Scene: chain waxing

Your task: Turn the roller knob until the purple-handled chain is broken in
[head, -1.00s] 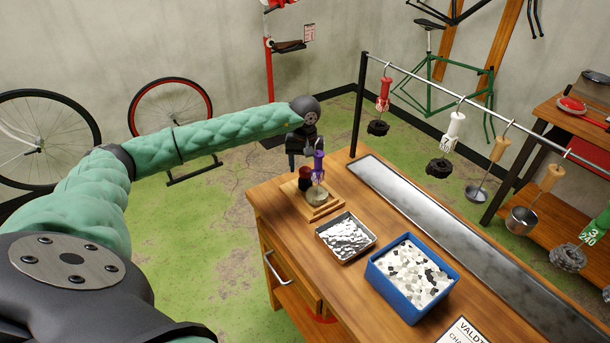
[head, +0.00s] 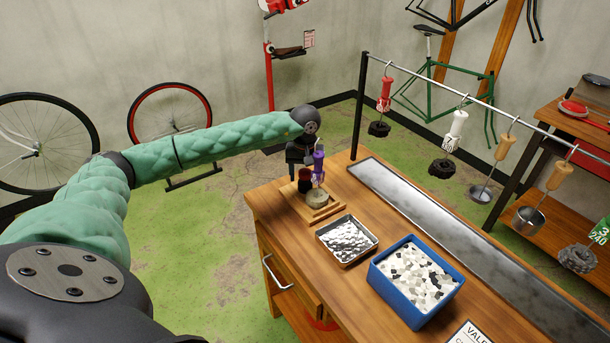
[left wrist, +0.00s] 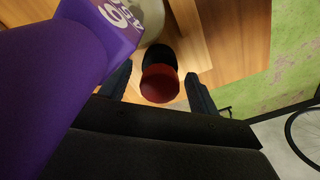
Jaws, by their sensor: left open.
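The purple handle (head: 318,163) stands upright at the wooden roller stand (head: 322,212) on the bench's far left corner. A round pale-grey part (head: 317,198) sits below it. The roller knob (head: 304,183), dark with a red end, is beside the handle. My left gripper (head: 300,166) is just above the knob. In the left wrist view the knob (left wrist: 160,84) lies between the two spread fingers of my left gripper (left wrist: 160,72), with gaps on both sides. The purple handle (left wrist: 45,85) fills the left of that view, with a white-lettered tag. The chain itself is not clear. My right gripper is out of view.
A metal tray of pale pieces (head: 325,241) and a blue bin (head: 405,312) stand on the bench nearer me. A long metal trough (head: 415,213) runs along the back. Handled items hang from a rail (head: 430,86) above it.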

